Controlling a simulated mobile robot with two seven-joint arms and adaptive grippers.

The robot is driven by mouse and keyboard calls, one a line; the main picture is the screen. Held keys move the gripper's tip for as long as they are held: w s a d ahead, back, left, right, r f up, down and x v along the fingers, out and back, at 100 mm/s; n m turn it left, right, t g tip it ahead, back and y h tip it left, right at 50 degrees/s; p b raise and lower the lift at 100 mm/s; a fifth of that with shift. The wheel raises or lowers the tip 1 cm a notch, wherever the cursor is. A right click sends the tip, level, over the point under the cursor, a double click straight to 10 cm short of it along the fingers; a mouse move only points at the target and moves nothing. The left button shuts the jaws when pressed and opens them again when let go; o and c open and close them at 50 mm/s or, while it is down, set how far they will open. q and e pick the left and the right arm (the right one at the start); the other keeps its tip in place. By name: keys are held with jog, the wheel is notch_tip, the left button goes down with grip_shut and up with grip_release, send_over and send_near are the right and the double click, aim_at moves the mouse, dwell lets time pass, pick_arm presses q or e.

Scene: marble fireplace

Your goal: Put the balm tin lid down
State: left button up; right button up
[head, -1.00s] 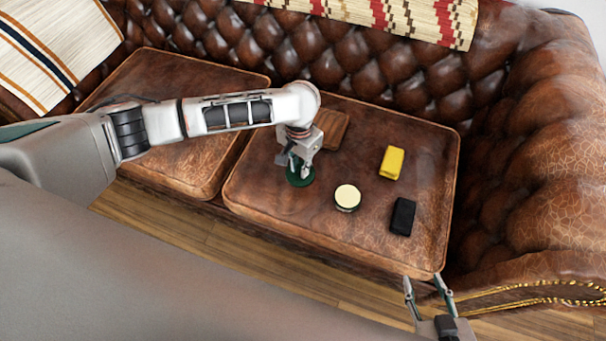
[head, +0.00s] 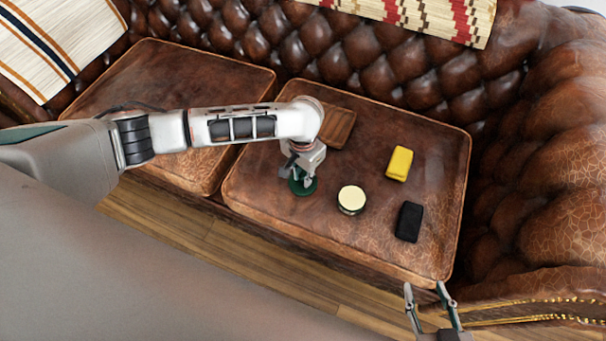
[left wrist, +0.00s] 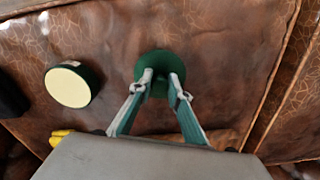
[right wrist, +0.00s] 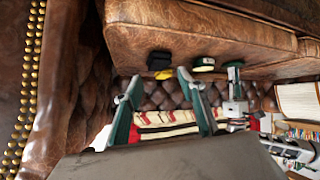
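The dark green balm tin lid (head: 297,190) is a round disc low over or on the right seat cushion; I cannot tell whether it touches the leather. My left gripper (head: 303,181) points down at it. In the left wrist view the fingers (left wrist: 161,78) are close together around a green knob on top of the lid (left wrist: 157,58). The open balm tin (head: 351,198), green with a cream top, stands just right of the lid; it also shows in the left wrist view (left wrist: 69,86). My right gripper (head: 427,291) is open and empty in front of the sofa.
A yellow item (head: 400,163) and a black item (head: 409,222) lie on the cushion (head: 265,190) right of the tin. A brown wooden tray (head: 339,127) lies behind the lid. The cushion left of the lid is bare.

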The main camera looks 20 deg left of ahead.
aim_at(304, 175)
pick_arm(q)
jog(key=shift+o, duration=1.1)
jog(key=shift+r, duration=0.15)
pick_arm(e)
jog(key=shift+s+f, duration=0.1)
jog(key=shift+f, duration=0.1)
